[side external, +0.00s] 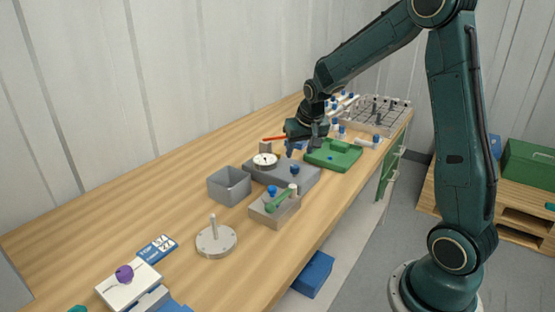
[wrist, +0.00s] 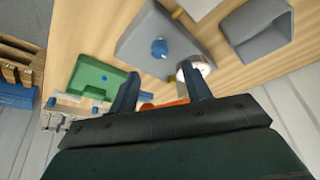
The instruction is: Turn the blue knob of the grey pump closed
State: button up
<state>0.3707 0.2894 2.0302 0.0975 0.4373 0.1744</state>
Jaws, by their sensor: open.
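The grey pump (side external: 275,177) is a low grey box on the wooden bench, near mid-frame in the side view. Its blue knob (side external: 294,169) stands on top toward the right, and a round white gauge (side external: 265,160) sits to its left. In the wrist view the pump (wrist: 135,42) lies beyond my fingertips, with the blue knob (wrist: 158,48) and the gauge (wrist: 197,66) visible. My gripper (side external: 300,150) is above the bench just behind the pump. In the wrist view my gripper (wrist: 160,73) has its fingers spread and empty, apart from the knob.
A green tray (side external: 347,163) lies right of the pump. An open grey bin (side external: 229,187) is on its left. A block with a green lever (side external: 285,212) stands in front. A wire rack (side external: 378,113) is at the far end. The left rear bench is clear.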

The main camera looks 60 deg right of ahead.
jog(key=v, duration=0.6)
jog(key=shift+s+r, duration=0.2)
jog(key=shift+r, duration=0.1)
jog(key=shift+a, duration=0.1)
jog(key=s+a+r+n+t+y, duration=0.1)
jog(key=s+a+r+n, duration=0.1)
jog(key=s+a, duration=0.6)
jog(key=s+a+r+n+t+y, duration=0.1)
jog(key=s+a+r+n, duration=0.2)
jog(key=s+a, duration=0.6)
jog(key=shift+s+r+n+y, duration=0.3)
jog(key=shift+s+n, duration=0.7)
jog(key=shift+s, duration=1.35)
jog(key=shift+a, duration=0.1)
